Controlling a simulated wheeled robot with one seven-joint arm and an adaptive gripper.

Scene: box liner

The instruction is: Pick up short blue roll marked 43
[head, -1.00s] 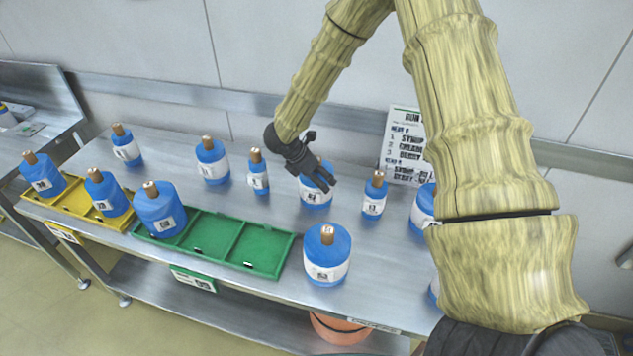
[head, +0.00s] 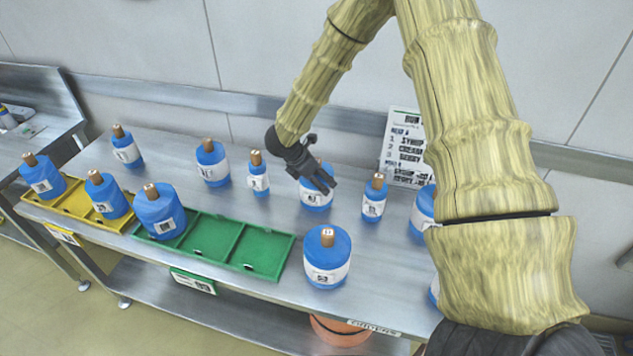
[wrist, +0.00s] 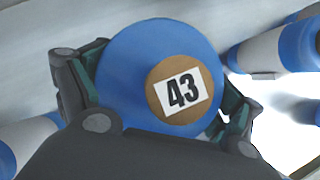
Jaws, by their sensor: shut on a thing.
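The short blue roll marked 43 (wrist: 125,55) fills the middle of the wrist view, with a brown core and a white "43" tag on top. In the head view the roll (head: 316,200) stands upright on the steel table, its top partly hidden by my gripper. My gripper (head: 322,182) is over it from above, and in the wrist view its dark fingers (wrist: 158,90) press on both sides of the roll. The gripper is shut on it. I cannot see any gap between the roll and the table.
A slim blue roll (head: 258,175) stands left of it and another (head: 374,198) right. A wide roll (head: 327,257) stands in front. A green tray (head: 262,251) and a yellow tray (head: 73,206) line the front edge. A sign (head: 400,150) stands behind.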

